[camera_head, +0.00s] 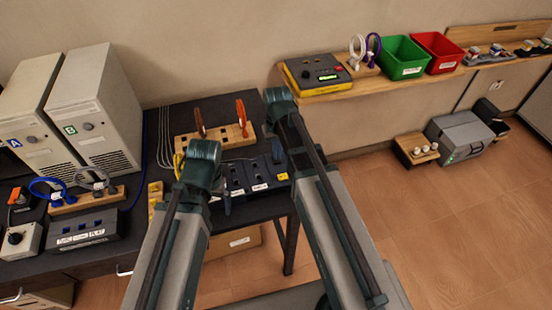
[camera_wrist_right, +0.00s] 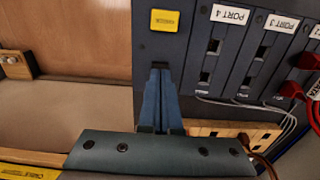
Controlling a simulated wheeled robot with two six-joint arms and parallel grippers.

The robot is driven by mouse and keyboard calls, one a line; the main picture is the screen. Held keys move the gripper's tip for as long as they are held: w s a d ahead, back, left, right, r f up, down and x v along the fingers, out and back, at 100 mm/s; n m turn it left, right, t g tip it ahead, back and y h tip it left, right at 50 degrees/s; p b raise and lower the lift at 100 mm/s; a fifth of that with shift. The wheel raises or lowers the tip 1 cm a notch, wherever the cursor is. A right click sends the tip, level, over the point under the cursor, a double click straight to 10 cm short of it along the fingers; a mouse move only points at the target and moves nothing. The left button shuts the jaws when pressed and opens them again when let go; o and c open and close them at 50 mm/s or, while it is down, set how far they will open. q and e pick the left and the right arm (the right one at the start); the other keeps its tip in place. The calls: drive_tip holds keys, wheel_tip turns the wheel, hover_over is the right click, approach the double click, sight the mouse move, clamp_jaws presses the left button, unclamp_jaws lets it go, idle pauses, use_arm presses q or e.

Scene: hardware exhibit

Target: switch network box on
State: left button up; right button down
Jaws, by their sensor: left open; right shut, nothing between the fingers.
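The network box is a dark blue-grey unit (camera_head: 238,174) on the black table in the head view, partly hidden by my arms. In the right wrist view its face (camera_wrist_right: 187,60) fills the upper middle, with slots labelled PORT 4 (camera_wrist_right: 231,15) and PORT 3 (camera_wrist_right: 281,22) and a yellow label (camera_wrist_right: 164,20) near its edge. My right gripper (camera_wrist_right: 159,72) is shut and empty, its fingertips in front of the face just below the yellow label in the picture. I cannot tell whether they touch. My left gripper (camera_head: 226,196) is open, in front of the box's left part.
Two pale cabinets, A (camera_head: 28,120) and B (camera_head: 98,105), stand at left. A wall shelf (camera_head: 325,91) holds a yellow-black meter and green and red bins.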

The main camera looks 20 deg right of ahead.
sight(277, 162)
use_arm(q)
drive_tip(key=shift+f+b, duration=0.85)
drive_tip(key=shift+b, duration=0.05)
use_arm(e)
drive_tip(key=shift+f, duration=0.9)
wheel_tip(277, 162, up, 7)
drive_tip(key=p, duration=0.7)
drive_tip(key=shift+r, duration=0.1)
use_arm(q)
wheel_tip(277, 162, up, 7)
